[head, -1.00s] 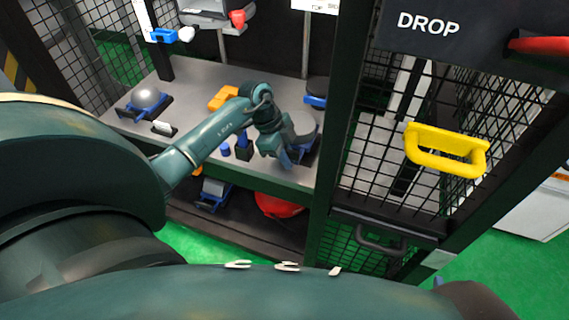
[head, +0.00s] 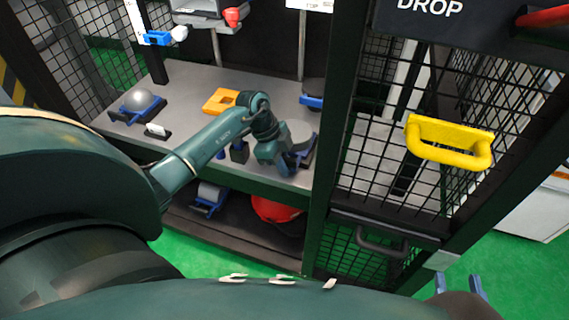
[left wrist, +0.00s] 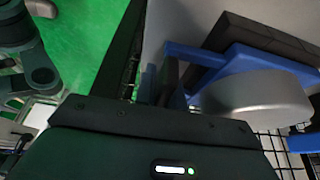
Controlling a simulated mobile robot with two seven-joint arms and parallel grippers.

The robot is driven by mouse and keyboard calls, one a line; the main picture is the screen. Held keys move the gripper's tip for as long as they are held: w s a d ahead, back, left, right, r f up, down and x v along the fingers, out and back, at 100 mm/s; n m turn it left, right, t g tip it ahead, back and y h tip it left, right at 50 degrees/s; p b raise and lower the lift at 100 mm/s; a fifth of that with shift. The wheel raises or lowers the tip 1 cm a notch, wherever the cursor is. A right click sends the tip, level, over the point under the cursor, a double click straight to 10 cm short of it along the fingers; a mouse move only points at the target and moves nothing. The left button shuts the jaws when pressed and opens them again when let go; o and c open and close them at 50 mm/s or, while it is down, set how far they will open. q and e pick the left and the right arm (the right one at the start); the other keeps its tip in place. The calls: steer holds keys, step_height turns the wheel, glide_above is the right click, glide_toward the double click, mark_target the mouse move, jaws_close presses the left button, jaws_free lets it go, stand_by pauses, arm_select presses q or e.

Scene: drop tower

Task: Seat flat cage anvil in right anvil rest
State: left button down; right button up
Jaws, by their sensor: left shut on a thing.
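The flat cage anvil (left wrist: 258,100) is a grey metal disc, large in the left wrist view. It lies against the blue bars of the right anvil rest (left wrist: 228,68), which has a dark block behind it. I cannot tell whether the disc is fully down in the rest. My right gripper (head: 459,284) shows two separate blue fingers at the lower right, empty.
A silver dome in a blue cradle (head: 137,107) stands at the bench's left. An orange block (head: 220,101) and a small dark block (head: 239,152) lie near my left arm. The dark cage post and mesh door with yellow handle (head: 450,143) stand close on the right.

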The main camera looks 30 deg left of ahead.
arm_select(q)
steer(key=shift+w+r+p, duration=0.15)
steer(key=shift+p, duration=0.25)
arm_select(e)
steer(key=shift+r, duration=0.45)
arm_select(q)
steer(key=c, duration=1.4)
jaws_free()
steer(key=shift+c, duration=0.2)
steer(key=shift+o, duration=0.2)
steer(key=shift+s+f, duration=0.3)
steer(key=p+v, duration=0.3)
steer(key=v, duration=0.9)
steer(key=shift+w+r+p, duration=0.15)
steer(key=shift+r+p, duration=0.05)
steer(key=shift+p, duration=0.15)
steer(key=shift+a+r, duration=0.25)
steer(key=shift+r, duration=0.3)
arm_select(e)
steer(key=shift+s+d+f+m+g+h, duration=0.1)
steer(key=shift+s+d+m+g+h, duration=0.25)
steer(key=shift+g, duration=0.35)
steer(key=shift+s+d+f+m+g+h, duration=0.1)
steer(key=shift+s+d+m+g+h, duration=0.2)
steer(key=shift+g, duration=0.4)
steer(key=shift+a, duration=0.1)
